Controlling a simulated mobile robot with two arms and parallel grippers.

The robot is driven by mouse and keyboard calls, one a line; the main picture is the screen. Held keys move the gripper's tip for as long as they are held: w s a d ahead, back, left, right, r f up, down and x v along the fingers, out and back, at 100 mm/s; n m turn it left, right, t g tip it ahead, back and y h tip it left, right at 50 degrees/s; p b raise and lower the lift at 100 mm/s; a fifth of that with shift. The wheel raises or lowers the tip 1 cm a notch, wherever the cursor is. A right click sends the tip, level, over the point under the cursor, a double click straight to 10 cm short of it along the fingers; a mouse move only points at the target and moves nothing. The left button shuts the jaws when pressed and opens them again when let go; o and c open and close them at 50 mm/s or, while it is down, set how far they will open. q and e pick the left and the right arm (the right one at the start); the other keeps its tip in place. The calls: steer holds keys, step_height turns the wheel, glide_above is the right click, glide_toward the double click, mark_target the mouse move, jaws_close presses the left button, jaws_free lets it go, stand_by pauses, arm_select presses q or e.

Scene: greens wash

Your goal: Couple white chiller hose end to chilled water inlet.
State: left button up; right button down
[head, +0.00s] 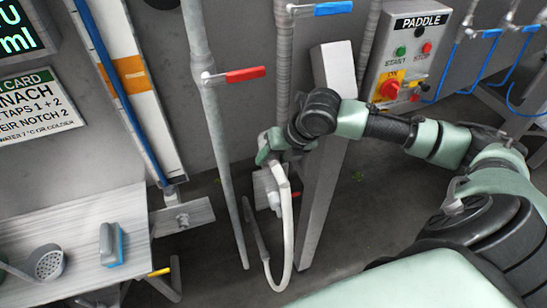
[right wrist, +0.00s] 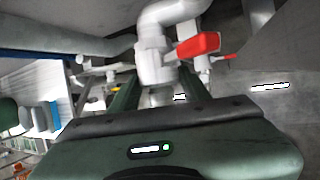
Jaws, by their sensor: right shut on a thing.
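The white chiller hose (head: 289,225) hangs in a long loop beside the grey slanted post. Its upper end is at my right gripper (head: 268,153), which is shut on it low in front of the wall. In the right wrist view, a pale collar with a bent pipe or hose (right wrist: 155,62) stands at the tips of my right gripper (right wrist: 158,94). A red lever (right wrist: 198,45) is close on its right. I cannot clearly make out the chilled water inlet or whether the hose end touches it. My left gripper is not in view.
A pipe with a red handle (head: 245,75) stands left of my right gripper. The slanted post (head: 325,170) is close on its right. A paddle control box (head: 408,55) is on the wall. A table (head: 70,225) with a brush (head: 110,244) and strainer is at left.

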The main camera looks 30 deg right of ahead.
steer(key=c, duration=0.6)
jaws_free()
steer(key=shift+w+r, duration=0.1)
steer(key=shift+w, duration=0.05)
steer(key=b+v, duration=0.2)
steer(key=v, duration=0.5)
steer(key=shift+d+r, duration=0.15)
steer(key=shift+r, duration=0.15)
